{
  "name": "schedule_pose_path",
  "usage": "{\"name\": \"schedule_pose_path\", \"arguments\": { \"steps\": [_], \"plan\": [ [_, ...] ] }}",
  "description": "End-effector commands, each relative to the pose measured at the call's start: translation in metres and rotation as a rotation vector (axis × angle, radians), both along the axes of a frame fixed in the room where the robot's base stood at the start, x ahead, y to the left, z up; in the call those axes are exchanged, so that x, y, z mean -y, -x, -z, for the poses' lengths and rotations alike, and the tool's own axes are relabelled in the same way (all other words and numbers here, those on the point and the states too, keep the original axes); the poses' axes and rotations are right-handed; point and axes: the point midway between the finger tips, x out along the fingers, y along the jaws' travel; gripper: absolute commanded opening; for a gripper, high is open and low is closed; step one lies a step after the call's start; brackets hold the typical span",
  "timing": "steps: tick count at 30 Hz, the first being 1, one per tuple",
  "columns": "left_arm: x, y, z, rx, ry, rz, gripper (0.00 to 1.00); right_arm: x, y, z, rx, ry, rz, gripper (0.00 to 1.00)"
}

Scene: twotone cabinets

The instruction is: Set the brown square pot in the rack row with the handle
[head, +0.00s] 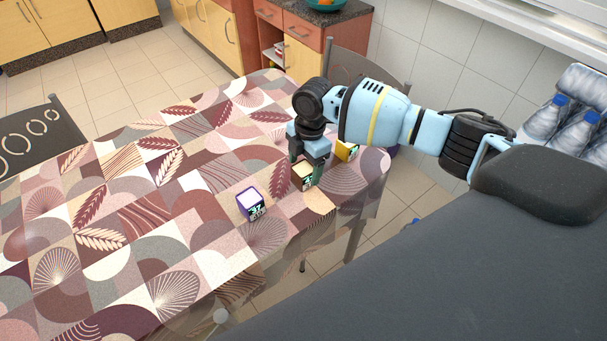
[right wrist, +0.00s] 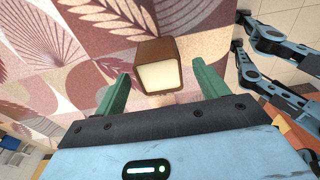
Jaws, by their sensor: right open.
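The brown square pot (head: 304,177) stands on the patterned table, a small box with a dark number label on one side. In the right wrist view the brown pot (right wrist: 161,72) shows its cream top between my green fingers. My right gripper (head: 307,161) is open and points down right at the pot, one finger on each side with gaps visible. It hides part of the pot in the head view. My left gripper is not in view. No rack or handle shows in these frames.
A purple pot (head: 251,204) stands on the table to the left of the brown one. A yellow pot (head: 346,152) stands close on its right, partly behind my gripper. The table (head: 120,215) is clear to the left. Chairs (head: 40,135) and water bottles (head: 575,120) are around it.

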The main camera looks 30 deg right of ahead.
Motion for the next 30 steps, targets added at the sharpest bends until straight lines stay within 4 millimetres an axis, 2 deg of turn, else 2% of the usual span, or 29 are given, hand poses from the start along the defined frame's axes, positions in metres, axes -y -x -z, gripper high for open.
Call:
{"name": "schedule_pose_path", "arguments": {
  "steps": [5,13,24,25,30],
  "plan": [
    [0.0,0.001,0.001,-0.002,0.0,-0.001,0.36,-0.003,0.001,0.017,0.0,-0.001,0.0,0.73],
    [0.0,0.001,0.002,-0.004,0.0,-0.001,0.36,-0.003,0.0,0.019,0.0,-0.001,0.0,0.72],
    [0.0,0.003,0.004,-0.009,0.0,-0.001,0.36,-0.003,0.0,0.019,0.0,-0.001,0.0,0.23],
    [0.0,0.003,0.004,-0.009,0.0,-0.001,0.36,-0.003,0.0,0.019,0.0,-0.001,0.001,0.2],
    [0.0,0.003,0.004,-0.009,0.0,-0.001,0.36,-0.003,0.0,0.018,0.001,-0.001,0.0,0.2]
  ]
}}
